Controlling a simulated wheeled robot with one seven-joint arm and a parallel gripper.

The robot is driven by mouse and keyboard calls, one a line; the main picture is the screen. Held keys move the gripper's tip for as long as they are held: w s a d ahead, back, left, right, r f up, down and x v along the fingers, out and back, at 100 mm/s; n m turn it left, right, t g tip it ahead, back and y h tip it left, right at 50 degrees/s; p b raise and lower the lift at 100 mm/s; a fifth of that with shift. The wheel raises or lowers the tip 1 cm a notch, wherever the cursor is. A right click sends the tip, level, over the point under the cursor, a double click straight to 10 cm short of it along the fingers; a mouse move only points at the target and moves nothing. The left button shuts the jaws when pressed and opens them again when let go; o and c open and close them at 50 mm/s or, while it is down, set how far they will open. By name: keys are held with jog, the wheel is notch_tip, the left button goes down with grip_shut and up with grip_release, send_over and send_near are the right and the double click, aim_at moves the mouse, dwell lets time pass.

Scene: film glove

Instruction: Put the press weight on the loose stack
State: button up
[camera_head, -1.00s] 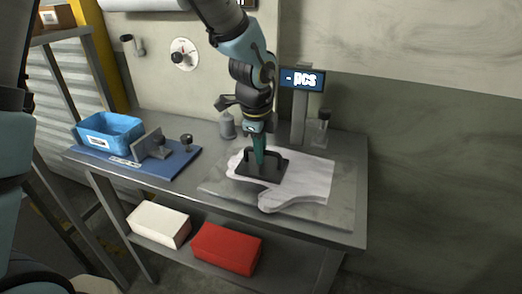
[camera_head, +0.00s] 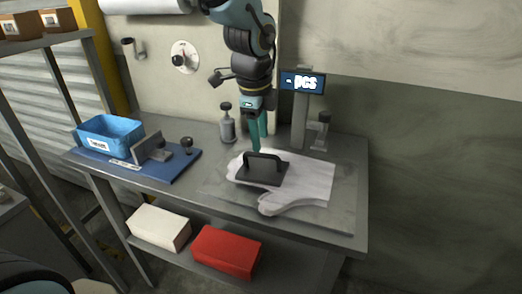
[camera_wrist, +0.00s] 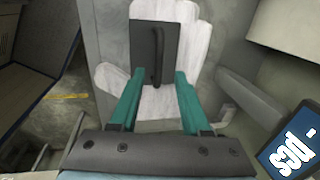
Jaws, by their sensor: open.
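The press weight (camera_head: 262,172) is a dark flat plate with an arched handle. It lies on the loose stack (camera_head: 312,178), white glove-shaped sheets lying flat on a grey mat on the bench. In the wrist view the press weight (camera_wrist: 148,62) rests on the palm part of the stack (camera_wrist: 193,50). My gripper (camera_head: 257,146) has teal fingers, is open and empty, and is behind the weight, apart from its handle. In the wrist view my gripper (camera_wrist: 153,76) shows its two fingers spread, with the handle beyond them.
A blue bin (camera_head: 108,132) and a small fixture (camera_head: 152,146) stand on a blue board at the left. A display on a post (camera_head: 302,84) and a grey bottle-like object (camera_head: 227,124) stand behind. White (camera_head: 158,228) and red boxes (camera_head: 226,251) sit on the lower shelf.

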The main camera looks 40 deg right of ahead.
notch_tip(320, 180, up, 6)
jog(key=a, duration=0.1)
jog(key=shift+s, duration=0.35)
jog(key=w+a+f+n, duration=0.2)
jog(key=w+a+n, duration=0.25)
jog(key=a, duration=0.25)
jog(key=w+a+f+n+y, duration=0.1)
jog(key=w+a+n, duration=0.35)
jog(key=a, duration=0.25)
jog(key=w+a+f+n, duration=0.2)
jog(key=w+a+n, duration=0.1)
jog(key=a+n, duration=0.4)
jog(key=s+a+f+n, duration=0.1)
jog(key=a+f+n, duration=0.1)
jog(key=a+n, duration=0.4)
jog(key=s+a+f+n, duration=0.1)
jog(key=a+n, duration=0.5)
jog(key=a, duration=0.6)
jog(key=shift+f+y, duration=0.3)
jog(key=shift+f, duration=0.05)
